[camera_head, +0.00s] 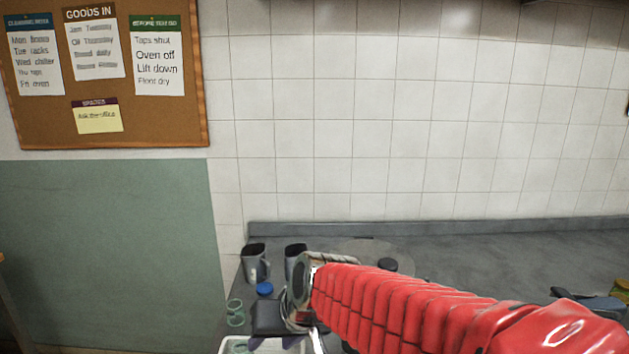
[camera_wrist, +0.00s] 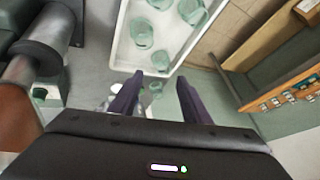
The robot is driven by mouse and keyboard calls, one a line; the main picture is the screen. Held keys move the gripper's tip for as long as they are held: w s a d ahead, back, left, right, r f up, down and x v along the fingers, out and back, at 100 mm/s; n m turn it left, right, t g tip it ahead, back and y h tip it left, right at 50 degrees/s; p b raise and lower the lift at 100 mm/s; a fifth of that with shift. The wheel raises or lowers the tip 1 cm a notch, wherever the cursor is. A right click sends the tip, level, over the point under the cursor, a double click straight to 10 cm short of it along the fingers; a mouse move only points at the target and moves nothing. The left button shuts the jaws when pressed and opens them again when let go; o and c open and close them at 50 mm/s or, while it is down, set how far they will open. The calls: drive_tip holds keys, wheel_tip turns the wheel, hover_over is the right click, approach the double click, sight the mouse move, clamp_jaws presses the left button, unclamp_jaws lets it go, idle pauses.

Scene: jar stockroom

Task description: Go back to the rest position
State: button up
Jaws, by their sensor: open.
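My gripper (camera_wrist: 157,86) is open in the wrist view, its two dark purple fingers apart. In the head view my gripper (camera_head: 271,343) is low, left of centre, above the counter and by the white tray (camera_head: 226,347). My red-sleeved arm reaches to it from the lower right and hides part of the counter. The white tray also shows in the wrist view (camera_wrist: 117,50), with several greenish glass jars (camera_wrist: 142,33) in it.
Two grey jugs (camera_head: 255,263) stand at the counter's back left, with a blue lid (camera_head: 264,289) and green glass jars (camera_head: 235,313) nearer. A dark round thing (camera_head: 388,265) lies behind my arm. The grey counter (camera_head: 480,258) is clear at the back right. A tiled wall (camera_head: 400,140) rises behind.

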drive_tip(key=s+d+m+h, duration=0.1)
drive_tip(key=s+d+h, duration=0.1)
drive_tip(key=s+d, duration=0.5)
drive_tip(key=s+d+r+m+t+h, duration=0.1)
drive_tip(key=s+d, duration=0.7)
drive_tip(key=d, duration=0.8)
drive_tip(key=shift+s+d+r+m+h, duration=0.2)
drive_tip(key=shift+m+h, duration=0.2)
drive_tip(key=shift+h, duration=0.3)
drive_tip(key=shift+c, duration=0.4)
